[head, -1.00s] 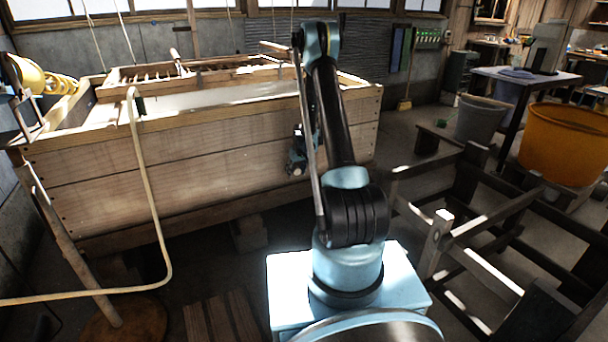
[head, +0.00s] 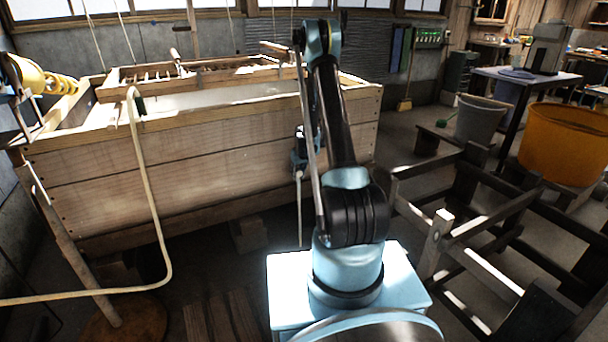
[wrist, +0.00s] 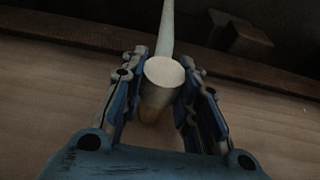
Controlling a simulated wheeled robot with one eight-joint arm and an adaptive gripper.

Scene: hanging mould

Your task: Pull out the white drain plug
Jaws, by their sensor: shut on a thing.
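The white drain plug (wrist: 165,73) shows its round pale face in the wrist view, with a tan body below it. My gripper (wrist: 162,85) has its two blue fingers on either side of the plug and is shut on it. A pale thin stream (wrist: 166,28), which looks like water, runs away from behind the plug. In the head view the stream (head: 299,215) falls straight down in front of the wooden vat (head: 200,165). My gripper (head: 299,165) is beside the vat's front wall there, partly hidden by my arm. I cannot tell how far the plug is from its hole.
A pale hose (head: 150,200) hangs over the vat's left front and runs along the floor. A dark wooden frame (head: 470,235) stands at the right. An orange tub (head: 565,145) and a grey bucket (head: 480,120) are behind it. Slats (head: 225,315) lie on the floor at front.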

